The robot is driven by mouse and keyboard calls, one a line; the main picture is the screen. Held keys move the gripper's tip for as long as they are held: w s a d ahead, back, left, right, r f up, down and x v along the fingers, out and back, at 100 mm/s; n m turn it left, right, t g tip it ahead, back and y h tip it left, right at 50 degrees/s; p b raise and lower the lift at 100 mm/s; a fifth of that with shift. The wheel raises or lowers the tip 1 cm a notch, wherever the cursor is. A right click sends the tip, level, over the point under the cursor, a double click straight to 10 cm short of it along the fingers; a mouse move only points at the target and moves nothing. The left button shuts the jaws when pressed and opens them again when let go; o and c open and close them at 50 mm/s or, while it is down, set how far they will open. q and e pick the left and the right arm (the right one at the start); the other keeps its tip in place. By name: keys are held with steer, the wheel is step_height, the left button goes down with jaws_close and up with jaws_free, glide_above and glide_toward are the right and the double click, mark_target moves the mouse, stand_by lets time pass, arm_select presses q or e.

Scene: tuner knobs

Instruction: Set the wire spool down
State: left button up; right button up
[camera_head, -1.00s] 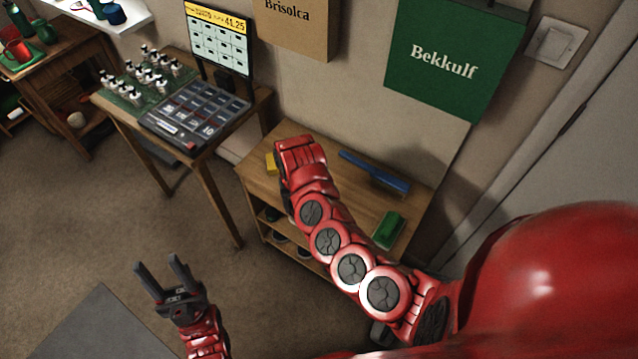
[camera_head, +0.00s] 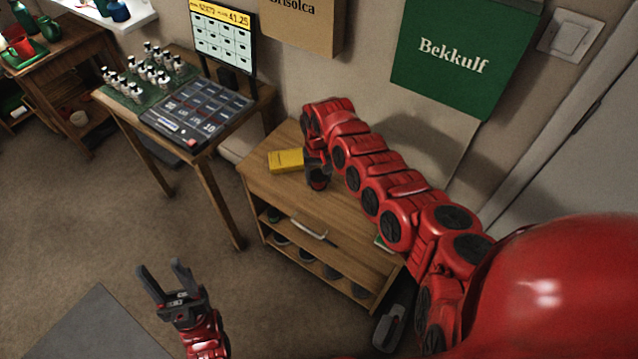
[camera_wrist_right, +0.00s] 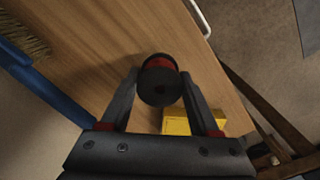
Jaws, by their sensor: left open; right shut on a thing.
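The wire spool (camera_wrist_right: 160,82) is a dark reel with red winding, seen from one end in the right wrist view. My right gripper (camera_wrist_right: 160,90) is shut on it. In the head view the spool (camera_head: 318,180) shows at the tip of my right gripper (camera_head: 318,167), over the wooden cabinet top (camera_head: 262,178). I cannot tell whether the spool touches the top. My left gripper (camera_head: 170,281) is open and empty above the floor, at the lower left.
A yellow box (camera_head: 286,161) lies on the cabinet beside the spool. A blue-handled brush (camera_wrist_right: 40,85) shows in the right wrist view. A desk with a till (camera_head: 196,112) and several small bottles stands to the left.

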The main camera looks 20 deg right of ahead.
mark_target(319, 183)
steer(key=shift+w+d+f+b, duration=0.1)
steer(key=shift+f+b, duration=0.05)
steer(key=shift+f, duration=0.7)
steer(key=shift+w+d+f+b, duration=0.1)
steer(key=shift+f+b, duration=0.05)
steer(key=shift+f, duration=0.7)
steer(key=shift+a+f, duration=0.1)
steer(key=o, duration=1.4)
steer(key=shift+o, duration=0.2)
